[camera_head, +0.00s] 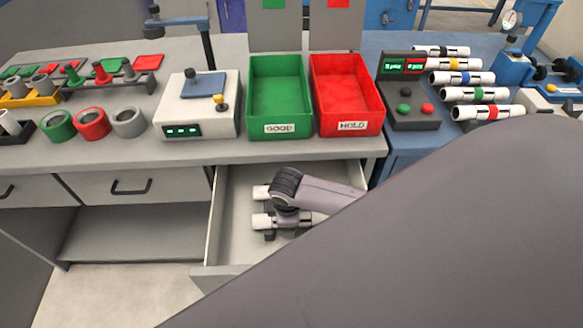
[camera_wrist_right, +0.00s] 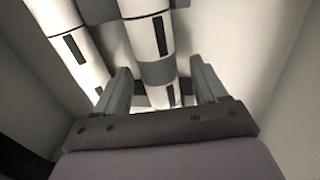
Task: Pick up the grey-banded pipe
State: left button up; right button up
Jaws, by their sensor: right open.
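The grey-banded pipe (camera_wrist_right: 148,28) is white with dark marks and a grey band. In the right wrist view it lies between the two fingers of my right gripper (camera_wrist_right: 160,75), which is open with a gap on each side of the pipe. A second white pipe (camera_wrist_right: 68,32) lies to its left, outside the left finger. In the head view my right gripper (camera_head: 284,213) is down inside the open drawer (camera_head: 228,238). White pipe ends (camera_head: 261,221) show beside it, partly hidden by the wrist. My left gripper is not in view.
The drawer walls stand close around the right gripper, below the bench front. On the bench are a green bin (camera_head: 277,122), a red bin (camera_head: 347,122) and a button box (camera_head: 411,108). Several colour-banded pipes (camera_head: 466,94) lie at the right. A large part of my arm blocks the lower right.

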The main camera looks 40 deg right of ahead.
jog(key=shift+f, duration=0.25)
jog(key=c, duration=1.2)
jog(key=shift+r, duration=0.15)
notch_tip(320, 180, up, 20)
jog(key=p, duration=0.3)
